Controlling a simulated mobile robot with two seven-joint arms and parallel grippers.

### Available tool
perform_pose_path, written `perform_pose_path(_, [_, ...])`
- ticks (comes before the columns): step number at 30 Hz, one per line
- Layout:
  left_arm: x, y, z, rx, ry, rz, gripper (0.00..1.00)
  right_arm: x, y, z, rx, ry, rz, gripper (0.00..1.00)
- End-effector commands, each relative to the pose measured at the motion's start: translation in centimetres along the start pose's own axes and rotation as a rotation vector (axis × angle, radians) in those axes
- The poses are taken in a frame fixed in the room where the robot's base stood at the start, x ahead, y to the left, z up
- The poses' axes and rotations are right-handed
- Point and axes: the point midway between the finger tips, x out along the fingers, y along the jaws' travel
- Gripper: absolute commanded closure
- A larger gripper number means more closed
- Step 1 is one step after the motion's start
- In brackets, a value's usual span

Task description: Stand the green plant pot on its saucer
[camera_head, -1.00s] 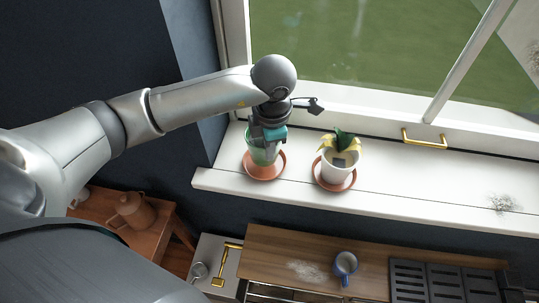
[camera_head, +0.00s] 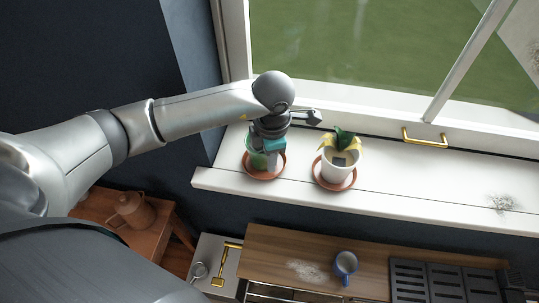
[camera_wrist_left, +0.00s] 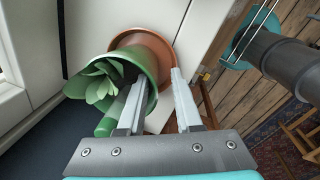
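The green plant pot (camera_head: 257,160), with green leaves, is on the windowsill at its terracotta saucer (camera_head: 279,172). In the left wrist view the pot (camera_wrist_left: 150,95) covers part of the saucer (camera_wrist_left: 160,47); I cannot tell whether its base sits flat. My left gripper (camera_head: 268,158) is over the pot's right side. In the wrist view its fingers (camera_wrist_left: 160,100) are apart, one over the pot's mouth and one outside the rim, with a gap outside the wall. The gripper hides much of the pot in the head view. A grey and teal part of mine shows at the wrist view's upper right.
A white pot (camera_head: 338,170) with a yellow-green plant stands on another saucer close to the right. The window frame (camera_head: 365,105) rises behind. The sill (camera_head: 430,190) is mostly clear further right. A blue mug (camera_head: 345,264) stands on the wooden counter below.

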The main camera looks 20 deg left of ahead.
Motion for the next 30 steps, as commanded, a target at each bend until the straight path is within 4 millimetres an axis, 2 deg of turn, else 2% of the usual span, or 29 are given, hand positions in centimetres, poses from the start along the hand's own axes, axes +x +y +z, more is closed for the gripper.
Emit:
perform_pose_path(7, [-0.9, 0.2, 0.1, 0.0, -0.003, 0.003, 0.65, -0.4, 0.0, -0.1, -0.001, 0.001, 0.0, 0.41])
perform_pose_path(21, [-10.2, 0.1, 0.1, 0.0, -0.004, 0.004, 0.65, -0.1, 0.0, -0.1, -0.001, 0.001, -0.001, 0.41])
perform_pose_path(25, [-11.7, 0.1, 0.1, 0.0, -0.002, 0.002, 0.65, 0.0, 0.0, -0.1, -0.001, 0.001, -0.001, 0.41])
perform_pose_path(30, [-12.3, 0.1, 0.0, -0.001, -0.001, 0.001, 0.65, 0.0, 0.0, -0.1, -0.001, 0.001, -0.001, 0.41])
